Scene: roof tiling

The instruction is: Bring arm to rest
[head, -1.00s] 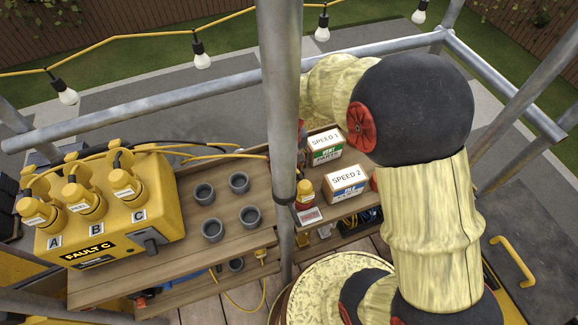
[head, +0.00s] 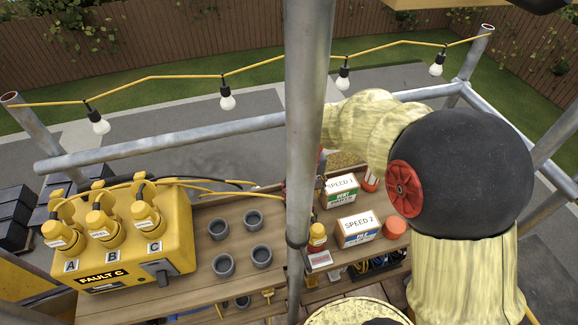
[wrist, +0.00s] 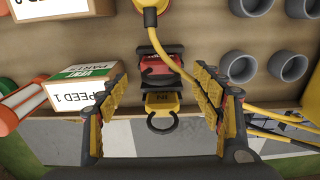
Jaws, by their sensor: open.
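My gripper (wrist: 160,120) shows in the wrist view with its two yellow-padded fingers spread apart, open. Between and beyond the fingers sits a red and black device (wrist: 158,68) with a yellow tag (wrist: 162,103) and a black ring, at the shelf edge. I cannot tell whether the fingers touch it; nothing is clamped. In the head view my arm reaches over the right side of the shelf, and my gripper is mostly hidden behind the metal pole (head: 308,130).
The wooden shelf (head: 205,272) holds a yellow fault box (head: 125,260) with plugs A, B and C, several grey cups (head: 222,266), and the SPEED 1 (head: 340,192) and SPEED 2 (head: 358,230) boxes. Scaffold rails (head: 180,141) and a bulb string (head: 228,98) cross behind. Yellow cables run near the right finger.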

